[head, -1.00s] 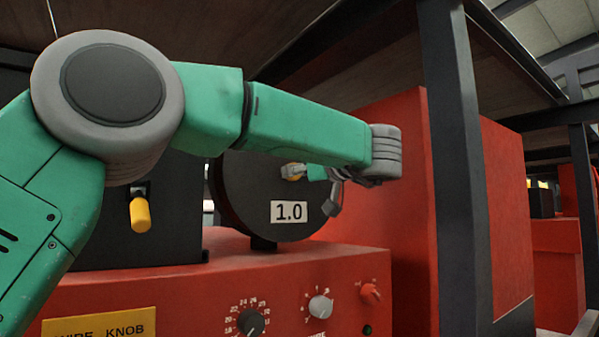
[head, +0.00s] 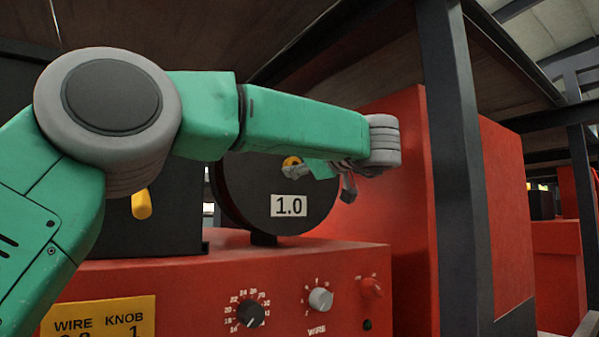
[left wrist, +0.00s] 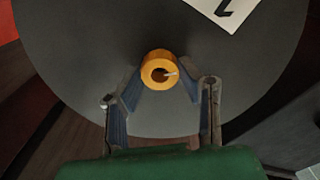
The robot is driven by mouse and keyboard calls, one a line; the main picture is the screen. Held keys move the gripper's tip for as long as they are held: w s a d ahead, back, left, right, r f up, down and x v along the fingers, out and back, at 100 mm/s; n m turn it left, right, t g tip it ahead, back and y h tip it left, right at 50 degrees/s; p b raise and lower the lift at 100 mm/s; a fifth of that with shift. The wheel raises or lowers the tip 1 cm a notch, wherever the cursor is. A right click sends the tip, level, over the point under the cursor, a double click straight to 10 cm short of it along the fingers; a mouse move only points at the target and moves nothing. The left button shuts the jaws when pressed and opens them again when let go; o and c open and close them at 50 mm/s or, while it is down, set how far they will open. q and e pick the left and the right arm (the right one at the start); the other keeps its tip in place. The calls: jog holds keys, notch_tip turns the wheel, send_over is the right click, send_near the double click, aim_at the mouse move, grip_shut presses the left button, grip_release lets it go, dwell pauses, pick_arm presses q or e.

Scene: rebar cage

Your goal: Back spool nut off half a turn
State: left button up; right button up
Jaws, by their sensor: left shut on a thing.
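The spool nut is a yellow-orange round knob (head: 291,162) at the middle of a dark spool disc (head: 245,195) labelled 1.0. In the left wrist view the nut (left wrist: 160,56) shows with a small pale pin in its bore. My left gripper (head: 297,172) reaches in from the left and is at the nut. In the left wrist view its two fingers (left wrist: 161,82) close in on either side of the nut, shut on it. The gripper partly hides the nut in the head view. My right gripper is out of view.
A red panel below the spool carries a black dial (head: 250,314), a grey knob (head: 320,299) and a red knob (head: 371,287). A yellow WIRE KNOB sign (head: 98,322) is at lower left. A yellow lever (head: 141,204) and a dark post (head: 458,150) flank the spool.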

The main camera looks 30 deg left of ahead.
pick_arm(q)
jog(key=shift+n+b, duration=0.3)
jog(key=shift+n, duration=0.4)
jog(key=o, duration=1.1)
jog(key=shift+o, duration=0.2)
jog(key=v, duration=1.2)
jog(key=shift+w+d, duration=0.15)
jog(key=shift+w, duration=0.05)
